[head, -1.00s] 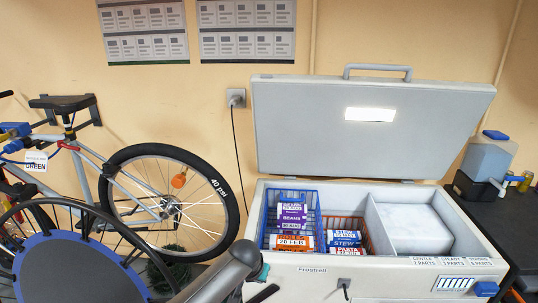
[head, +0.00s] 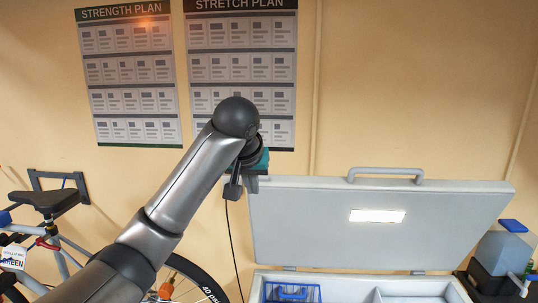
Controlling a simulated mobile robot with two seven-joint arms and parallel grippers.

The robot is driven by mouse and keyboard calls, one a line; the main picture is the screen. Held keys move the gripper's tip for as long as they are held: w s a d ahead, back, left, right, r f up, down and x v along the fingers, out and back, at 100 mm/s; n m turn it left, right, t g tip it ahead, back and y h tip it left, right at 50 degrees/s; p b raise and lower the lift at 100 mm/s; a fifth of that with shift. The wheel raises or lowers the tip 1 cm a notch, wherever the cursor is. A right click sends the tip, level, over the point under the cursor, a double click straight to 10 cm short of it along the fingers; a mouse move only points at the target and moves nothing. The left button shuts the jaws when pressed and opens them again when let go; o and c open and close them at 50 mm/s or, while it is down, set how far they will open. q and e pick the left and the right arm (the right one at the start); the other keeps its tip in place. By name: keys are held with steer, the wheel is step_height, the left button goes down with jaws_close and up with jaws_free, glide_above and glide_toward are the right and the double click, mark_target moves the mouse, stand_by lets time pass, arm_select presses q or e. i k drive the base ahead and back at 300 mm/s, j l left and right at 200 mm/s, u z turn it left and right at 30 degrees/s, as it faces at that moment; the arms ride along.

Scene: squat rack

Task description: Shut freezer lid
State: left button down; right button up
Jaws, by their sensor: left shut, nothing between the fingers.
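The freezer lid (head: 320,225) stands open, tilted back near the wall, with a bright panel on its inner face and a grey handle (head: 385,173) along its top edge. The freezer body (head: 345,290) shows only at the bottom edge; its front is out of view. My left gripper (head: 233,190) is raised at the lid's upper left corner, pointing down, shut and empty. In the picture it overlaps that corner; I cannot tell whether it touches. My right gripper is not in view.
A blue wire basket (head: 292,292) sits in the freezer opening. A blue-capped container (head: 503,255) stands to the right of the lid. A bicycle (head: 50,225) is at the left. Two plan posters (head: 125,75) hang on the wall. The wall space above the lid is clear.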

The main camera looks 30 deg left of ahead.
mark_target(350, 222)
steer(key=i+j, duration=0.25)
steer(key=i, duration=0.2)
steer(key=i+j, duration=0.3)
steer(key=i, duration=0.15)
